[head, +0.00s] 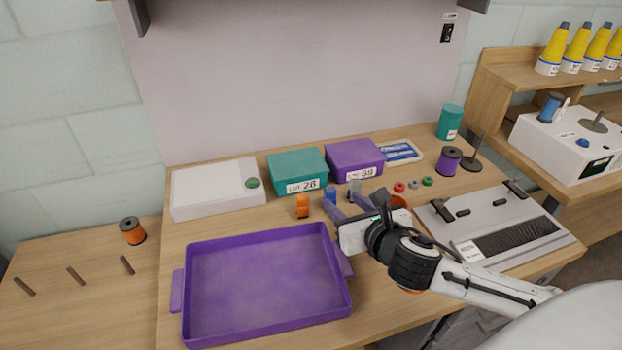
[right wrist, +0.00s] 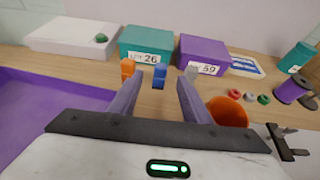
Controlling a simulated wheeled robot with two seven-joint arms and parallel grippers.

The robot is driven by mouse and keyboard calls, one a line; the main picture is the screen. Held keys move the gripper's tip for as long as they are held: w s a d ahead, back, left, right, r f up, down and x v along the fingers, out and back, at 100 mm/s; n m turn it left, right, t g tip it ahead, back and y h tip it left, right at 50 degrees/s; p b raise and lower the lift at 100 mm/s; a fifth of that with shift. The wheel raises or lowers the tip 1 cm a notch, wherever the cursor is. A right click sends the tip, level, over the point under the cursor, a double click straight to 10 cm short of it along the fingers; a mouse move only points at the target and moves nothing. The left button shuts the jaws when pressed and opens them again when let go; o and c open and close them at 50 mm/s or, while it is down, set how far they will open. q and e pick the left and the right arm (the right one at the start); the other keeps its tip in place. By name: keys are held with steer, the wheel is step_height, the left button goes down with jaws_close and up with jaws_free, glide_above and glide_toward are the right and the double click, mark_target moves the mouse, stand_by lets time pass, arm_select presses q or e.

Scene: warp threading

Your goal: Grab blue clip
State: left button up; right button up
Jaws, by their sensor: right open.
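The blue clip (head: 330,193) stands on the table in front of the teal and purple boxes, between an orange clip (head: 302,206) and a grey clip (head: 355,187). In the right wrist view the blue clip (right wrist: 159,76) shows between my fingers and beyond their tips. My right gripper (head: 346,203) is open and empty, its two fingers pointing toward the clip row. The orange clip (right wrist: 127,68) is left of the left finger's tip, and the grey clip (right wrist: 191,72) is by the right finger's tip. My left gripper is not in view.
A purple tray (head: 262,334) lies in front left of the clips. A teal box (head: 297,168) and purple box (head: 354,158) stand behind. An orange round container (right wrist: 228,112) is right of my gripper. A loom-like device (head: 462,213) lies at the right.

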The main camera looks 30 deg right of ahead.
mark_target(332, 191)
steer(key=x, duration=0.3)
steer(key=shift+w, duration=0.2)
steer(key=shift+w+d+f, duration=0.15)
steer(key=shift+w+f, duration=0.15)
steer(key=shift+w, duration=0.25)
steer(key=x, duration=0.4)
steer(key=shift+w+d, duration=0.1)
steer(key=shift+d, duration=0.1)
steer(key=shift+w+f, duration=0.25)
steer(key=shift+w, duration=0.2)
steer(key=c, duration=0.9)
arm_select(q)
steer(key=shift+s+f, duration=0.45)
steer(key=shift+s, duration=0.3)
arm_select(e)
jaws_close()
